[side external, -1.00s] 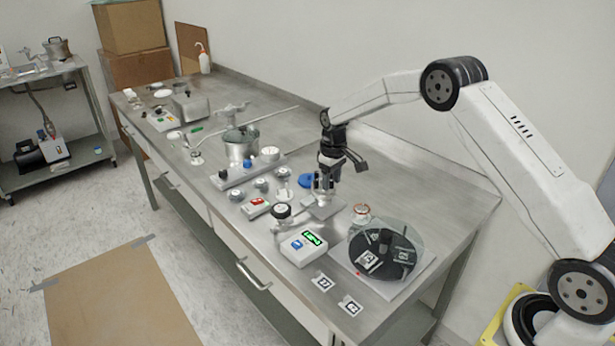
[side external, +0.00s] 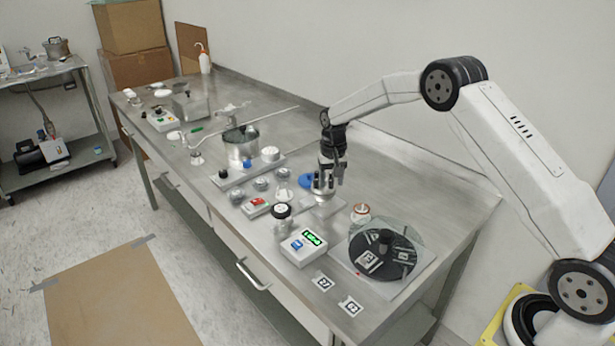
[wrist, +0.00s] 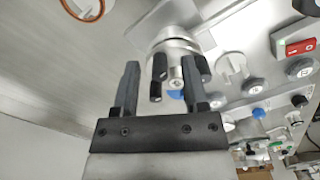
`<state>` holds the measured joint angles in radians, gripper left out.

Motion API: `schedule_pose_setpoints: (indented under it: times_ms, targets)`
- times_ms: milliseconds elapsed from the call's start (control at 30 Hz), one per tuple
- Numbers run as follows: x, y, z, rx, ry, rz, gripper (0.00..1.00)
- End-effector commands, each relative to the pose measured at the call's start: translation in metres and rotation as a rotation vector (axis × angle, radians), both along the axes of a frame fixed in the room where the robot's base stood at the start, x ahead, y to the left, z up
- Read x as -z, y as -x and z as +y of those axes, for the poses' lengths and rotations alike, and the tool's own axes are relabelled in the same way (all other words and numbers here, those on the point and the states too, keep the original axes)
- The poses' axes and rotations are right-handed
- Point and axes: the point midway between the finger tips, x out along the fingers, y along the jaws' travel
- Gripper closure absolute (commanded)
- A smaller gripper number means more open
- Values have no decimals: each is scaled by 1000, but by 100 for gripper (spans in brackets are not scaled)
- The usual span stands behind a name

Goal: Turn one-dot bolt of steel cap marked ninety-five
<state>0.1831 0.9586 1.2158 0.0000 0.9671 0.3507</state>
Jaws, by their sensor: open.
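A round steel cap (wrist: 172,42) with several black-sided posts around its rim sits on a pale block (side external: 320,208) on the bench. My gripper (wrist: 160,63) is open, with its two dark fingers apart at the cap. One black post (wrist: 160,66) and a silver bolt head (wrist: 175,83) show between the fingers; another black post (wrist: 203,67) is by the right finger. I cannot tell whether the fingers touch any of them. In the side view my gripper (side external: 326,183) is low over the block and hides most of the cap. No ninety-five mark or dots are legible.
A black disc (side external: 375,272) under a clear round cover and a small jar with a copper-coloured top (side external: 361,212) stand to the right. A white box with a green display (side external: 306,247) is in front.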

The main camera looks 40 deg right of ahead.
Motion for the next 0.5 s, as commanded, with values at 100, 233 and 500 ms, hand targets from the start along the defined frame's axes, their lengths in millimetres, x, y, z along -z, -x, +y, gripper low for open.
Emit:
schedule_pose_setpoints:
  times_ms: [100, 233, 500]
  targets:
    - [0, 0, 0, 76, 0, 0, 44]
    - [0, 0, 0, 160, -1, -1, 44]
    - [-20, -1, 0, 255, -1, -4, 44]
